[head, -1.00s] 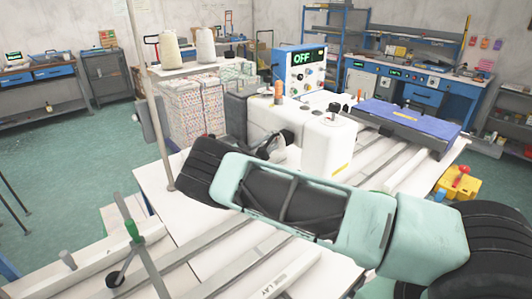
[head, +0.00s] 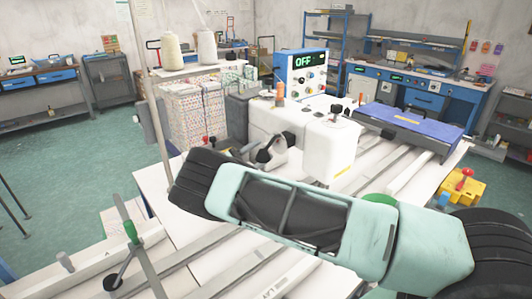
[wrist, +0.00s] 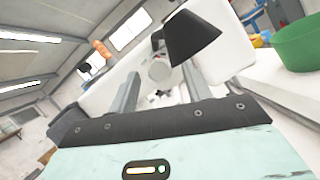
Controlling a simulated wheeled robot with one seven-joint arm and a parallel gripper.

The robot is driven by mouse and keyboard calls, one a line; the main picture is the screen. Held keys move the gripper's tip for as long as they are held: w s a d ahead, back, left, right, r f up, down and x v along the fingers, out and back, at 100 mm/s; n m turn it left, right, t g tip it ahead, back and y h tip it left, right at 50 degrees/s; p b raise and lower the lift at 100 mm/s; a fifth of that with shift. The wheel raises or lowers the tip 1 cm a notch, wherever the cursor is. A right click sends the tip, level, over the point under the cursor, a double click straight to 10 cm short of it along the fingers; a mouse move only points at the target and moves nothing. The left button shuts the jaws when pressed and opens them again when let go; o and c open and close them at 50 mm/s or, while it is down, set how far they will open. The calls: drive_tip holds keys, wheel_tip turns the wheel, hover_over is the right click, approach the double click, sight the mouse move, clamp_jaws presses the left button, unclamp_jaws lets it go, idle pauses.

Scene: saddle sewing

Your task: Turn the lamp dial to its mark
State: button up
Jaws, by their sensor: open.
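The white sewing machine (head: 328,150) stands on the table, with a black cone-shaped lamp shade (wrist: 192,40) on it in the wrist view. A pale round knob (wrist: 159,69), which looks like the lamp dial, sits just below and left of the shade. My gripper (wrist: 160,73) is open. Its two grey fingers point at the knob, one on each side in the picture; I cannot tell whether they touch it. The dial's mark is too small to make out. In the head view my arm hides the gripper, and the lamp area (head: 268,152) shows just above the arm.
A blue control box (head: 302,74) reading OFF stands behind the machine. A green bowl (wrist: 298,42) is at right in the wrist view. Thread cones (head: 172,55) stand at left. A blue-topped tray (head: 410,124) lies right of the machine.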

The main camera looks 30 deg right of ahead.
drive_tip(key=b+v, duration=0.6)
drive_tip(key=v, duration=0.8)
drive_tip(key=shift+f, duration=0.15)
drive_tip(key=shift+a, duration=0.1)
